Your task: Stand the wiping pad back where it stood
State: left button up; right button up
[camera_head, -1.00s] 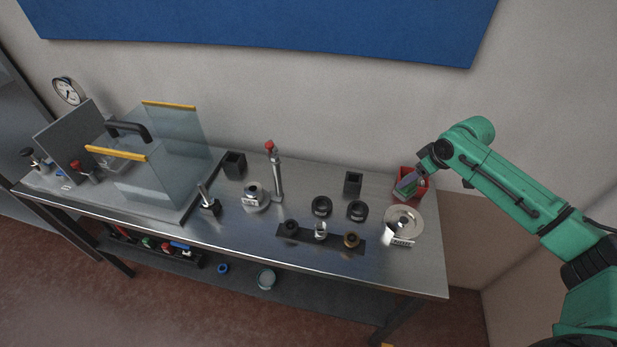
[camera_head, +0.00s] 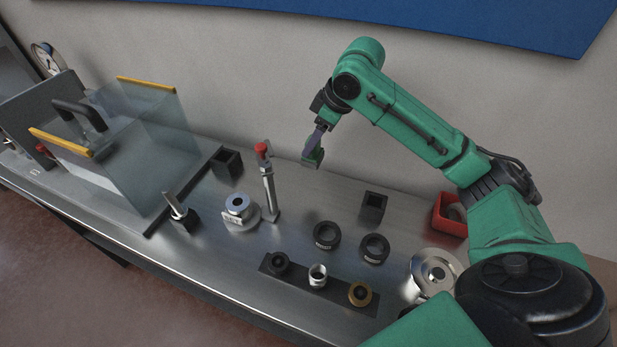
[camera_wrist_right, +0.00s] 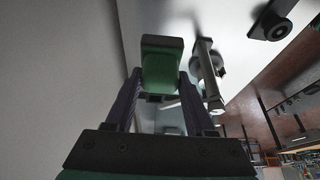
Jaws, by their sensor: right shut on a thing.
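The wiping pad, a small green block with a dark edge (camera_head: 313,159), hangs from my right gripper (camera_head: 317,146), which is shut on it. In the head view they are in the air behind the bench, against the wall, to the right of a red-topped post. In the right wrist view the pad (camera_wrist_right: 162,68) sits between the two finger tips. Two square black open-topped holders, one at the back left (camera_head: 227,163) and one at the right (camera_head: 373,206), stand on the steel bench. My left gripper is not in view.
The upright red-topped post (camera_head: 268,185) stands near the back left holder. A clear shield with yellow edges (camera_head: 150,130) fills the left. Black rings (camera_head: 326,235) and a dark strip with fittings (camera_head: 300,279) are in front. A red bin (camera_head: 450,216) is at right.

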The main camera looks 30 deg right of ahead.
jog(key=f, duration=0.8)
jog(key=f+p, duration=0.1)
jog(key=f, duration=0.3)
jog(key=shift+w+d+f, duration=0.15)
jog(key=shift+d+f, duration=0.1)
jog(key=shift+f, duration=0.05)
jog(key=shift+f, duration=0.1)
jog(key=o, duration=1.3)
jog(key=b+v, duration=0.1)
jog(key=v, duration=1.1)
